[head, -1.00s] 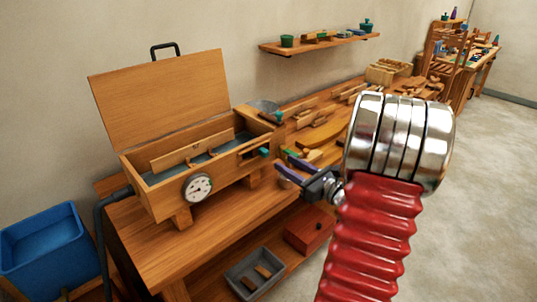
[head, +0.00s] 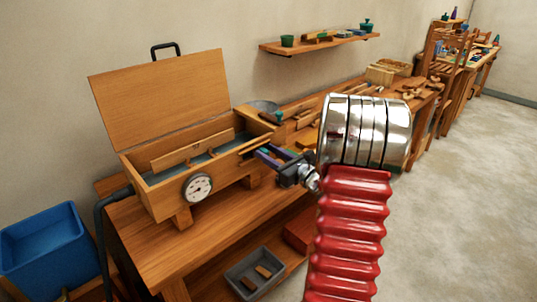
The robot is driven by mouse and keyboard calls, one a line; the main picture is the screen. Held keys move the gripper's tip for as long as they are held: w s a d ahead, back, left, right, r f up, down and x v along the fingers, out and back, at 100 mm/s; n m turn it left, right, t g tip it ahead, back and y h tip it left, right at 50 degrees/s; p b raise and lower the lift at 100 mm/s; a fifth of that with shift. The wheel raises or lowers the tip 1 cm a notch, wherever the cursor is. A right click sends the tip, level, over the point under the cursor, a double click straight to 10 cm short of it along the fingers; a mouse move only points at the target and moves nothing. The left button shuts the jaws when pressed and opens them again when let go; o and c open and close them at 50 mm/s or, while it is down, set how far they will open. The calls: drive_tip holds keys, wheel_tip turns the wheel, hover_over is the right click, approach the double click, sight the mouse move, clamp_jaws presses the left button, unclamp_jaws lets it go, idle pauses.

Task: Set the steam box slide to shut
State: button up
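The wooden steam box (head: 160,200) stands on the bench with its lid (head: 160,98) raised and a round dial (head: 197,188) on its front. The slide's small teal handle (head: 264,154) is at the right end of the box front, mostly hidden by my fingers. My gripper (head: 265,155), with purple fingers, is at this handle. A bit of teal shows between the fingers, but I cannot tell whether they are closed on it. The slide's setting is not clear.
The bench (head: 150,235) runs back along the wall with wooden parts and tools on it. A grey tray (head: 254,273) sits on the lower shelf. A blue bin (head: 45,250) stands at left. The floor at right is clear.

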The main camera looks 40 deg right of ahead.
clamp_jaws()
idle(0.4)
